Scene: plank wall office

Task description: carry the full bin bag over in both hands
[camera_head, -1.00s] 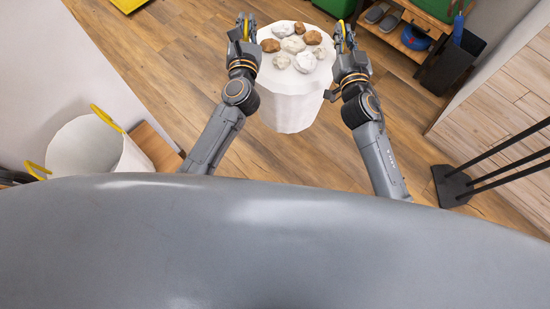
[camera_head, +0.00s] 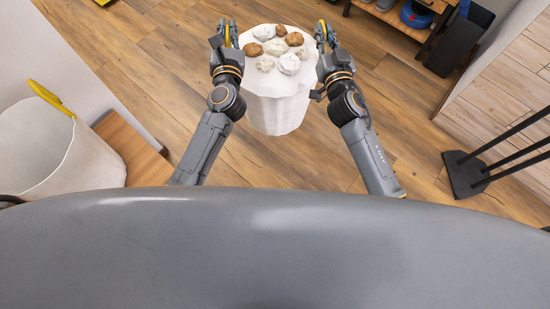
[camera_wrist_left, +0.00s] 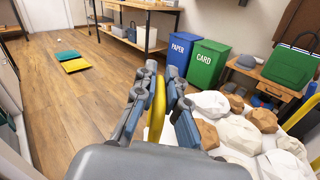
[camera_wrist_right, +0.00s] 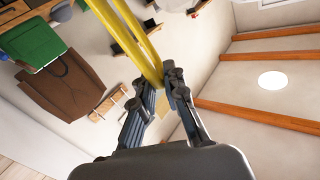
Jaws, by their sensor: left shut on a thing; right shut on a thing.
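The full bin bag (camera_head: 277,115) is white and upright, with crumpled white and brown lumps (camera_head: 288,63) at its open top. It hangs between my two arms in the head view. My left gripper (camera_head: 227,34) is shut on a yellow handle at the bag's left side; this handle shows between the fingers in the left wrist view (camera_wrist_left: 158,106). My right gripper (camera_head: 325,36) is shut on the yellow handle at the right side, seen in the right wrist view (camera_wrist_right: 135,40). Whether the bag's base clears the floor is hard to tell.
Another white bag (camera_head: 25,172) with a yellow handle (camera_head: 50,97) stands at the left by a pale wall. A black-legged stand (camera_head: 465,175) is at the right. Blue PAPER (camera_wrist_left: 182,52) and green CARD (camera_wrist_left: 207,64) bins stand ahead. Wooden floor around the held bag is clear.

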